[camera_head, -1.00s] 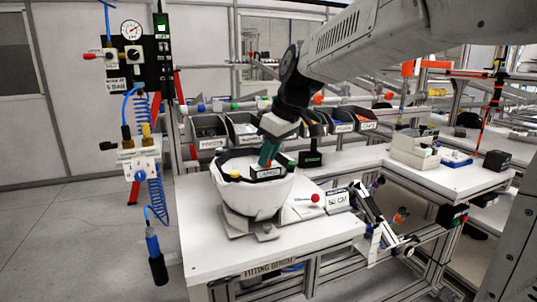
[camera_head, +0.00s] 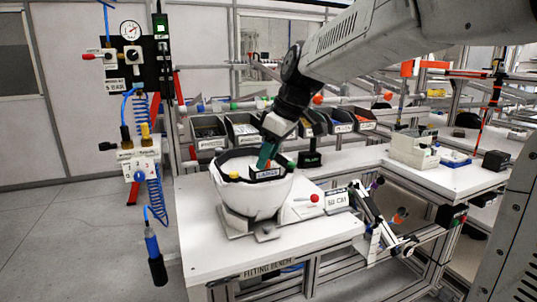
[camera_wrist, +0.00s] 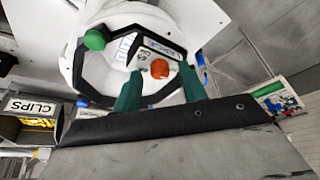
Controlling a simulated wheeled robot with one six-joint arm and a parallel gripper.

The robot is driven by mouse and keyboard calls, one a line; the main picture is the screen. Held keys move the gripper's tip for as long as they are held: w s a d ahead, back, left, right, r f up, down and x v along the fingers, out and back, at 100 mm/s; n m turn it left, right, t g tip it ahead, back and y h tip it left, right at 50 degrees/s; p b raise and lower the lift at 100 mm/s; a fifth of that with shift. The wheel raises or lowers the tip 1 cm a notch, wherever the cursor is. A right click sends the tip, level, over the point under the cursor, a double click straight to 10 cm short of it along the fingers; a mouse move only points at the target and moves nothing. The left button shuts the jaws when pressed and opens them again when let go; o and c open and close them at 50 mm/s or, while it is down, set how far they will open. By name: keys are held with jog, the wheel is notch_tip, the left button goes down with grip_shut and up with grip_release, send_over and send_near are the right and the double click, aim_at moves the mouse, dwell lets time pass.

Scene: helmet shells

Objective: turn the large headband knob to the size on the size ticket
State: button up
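A white helmet shell (camera_head: 253,195) sits open side up in a stand on the fitting bench, with a dark headband inside. My gripper (camera_head: 266,158) reaches down into it with green fingers. In the wrist view, the fingers of my gripper (camera_wrist: 161,72) are apart, with an orange-red knob (camera_wrist: 160,69) between them and gaps on both sides. A block with a label that seems to read LARGE (camera_wrist: 160,47) is beside this knob. Its size marking cannot be read. A white sign card (camera_head: 338,200), perhaps the size ticket, stands right of the shell; its lettering is unclear.
A green knob (camera_wrist: 95,40) is on the headband rim, and a yellow knob (camera_head: 234,175) shows in the head view. A red ball handle (camera_head: 314,198) is right of the shell. Labelled bins (camera_head: 242,128) stand behind. The bench front (camera_head: 215,262) is clear.

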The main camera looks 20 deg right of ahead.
jog(key=v, duration=0.7)
jog(key=shift+s+r, duration=0.15)
jog(key=shift+r, duration=0.2)
jog(key=shift+d, duration=0.15)
jog(key=s+f+m+h, duration=0.1)
jog(key=s+f+m, duration=0.2)
jog(key=s, duration=0.6)
jog(key=s+f+m+g+h, duration=0.1)
jog(key=s+f+m, duration=0.2)
jog(key=s+f, duration=0.5)
jog(key=s+f+m+h, duration=0.1)
jog(key=s+f+m, duration=0.2)
jog(key=s, duration=0.7)
notch_tip(320, 180, down, 3)
jog(key=shift+s+d+r+g, duration=0.15)
jog(key=shift+s+d+g, duration=0.05)
jog(key=shift+g, duration=0.1)
